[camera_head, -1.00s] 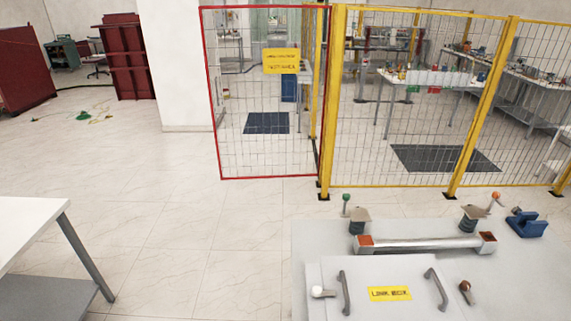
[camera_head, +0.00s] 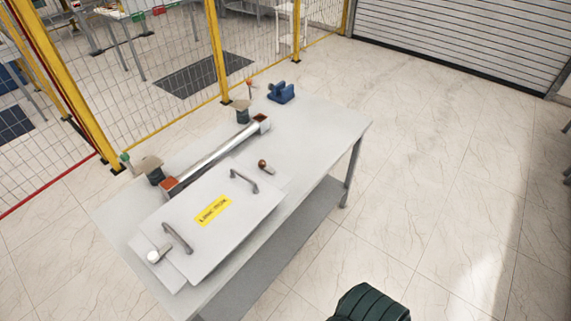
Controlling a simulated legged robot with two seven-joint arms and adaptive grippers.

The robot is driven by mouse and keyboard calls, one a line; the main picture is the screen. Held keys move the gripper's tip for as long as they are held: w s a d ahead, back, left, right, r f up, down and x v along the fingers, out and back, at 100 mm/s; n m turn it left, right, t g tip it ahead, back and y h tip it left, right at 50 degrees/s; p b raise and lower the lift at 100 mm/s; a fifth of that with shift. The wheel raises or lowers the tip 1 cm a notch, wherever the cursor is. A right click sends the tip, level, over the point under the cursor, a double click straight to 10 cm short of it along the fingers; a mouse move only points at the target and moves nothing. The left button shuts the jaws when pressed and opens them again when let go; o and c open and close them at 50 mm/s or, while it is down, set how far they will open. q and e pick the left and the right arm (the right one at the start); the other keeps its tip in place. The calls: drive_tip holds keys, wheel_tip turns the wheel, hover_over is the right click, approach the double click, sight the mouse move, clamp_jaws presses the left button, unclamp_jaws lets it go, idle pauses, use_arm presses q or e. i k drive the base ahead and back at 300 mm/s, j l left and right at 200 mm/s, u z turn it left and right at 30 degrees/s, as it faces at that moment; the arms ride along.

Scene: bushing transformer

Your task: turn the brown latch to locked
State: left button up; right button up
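The link box (camera_head: 225,223) is a light grey box with a yellow label and two grey handles, lying on a grey table (camera_head: 315,135). The brown latch (camera_head: 263,164) is a small round brown knob on a short lever at the box's right end. A white latch (camera_head: 154,256) of similar form is at the box's left end. Whether the brown latch is locked cannot be told at this size. Neither of my grippers is in view.
A metal bar (camera_head: 215,155) with reddish ends and dark posts stands behind the box. A blue tool (camera_head: 281,93) sits at the table's far end. Yellow fencing (camera_head: 216,50) runs behind. A dark green ribbed object (camera_head: 370,303) is at the bottom. Floor to the right is clear.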

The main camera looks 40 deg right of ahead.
sight(262, 163)
drive_tip(key=z, duration=1.35)
